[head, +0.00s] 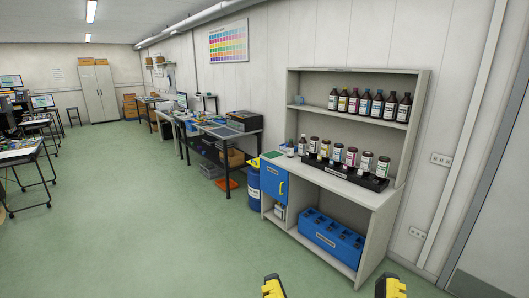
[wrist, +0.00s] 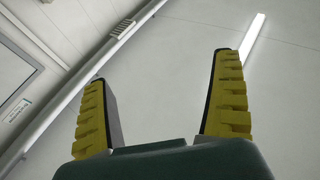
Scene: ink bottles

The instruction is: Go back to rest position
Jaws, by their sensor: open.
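My gripper (head: 331,287) shows at the bottom edge of the head view as two yellow fingertips set well apart. It is in front of the shelf unit (head: 420,90), apart from it, over the floor. In the wrist view my gripper (wrist: 165,100) has both yellow ridged fingers spread, with nothing between them. The wrist view looks up at the ceiling (wrist: 165,45) and a light strip (wrist: 252,38). The rest of the arm is out of the head view.
Dark ink bottles (head: 363,103) line the upper shelf. Several jars (head: 350,156) stand in a black rack on the counter. A blue bin (head: 332,238) sits below, beside a blue cabinet door (head: 272,182). Workbenches (head: 215,130) stand further back.

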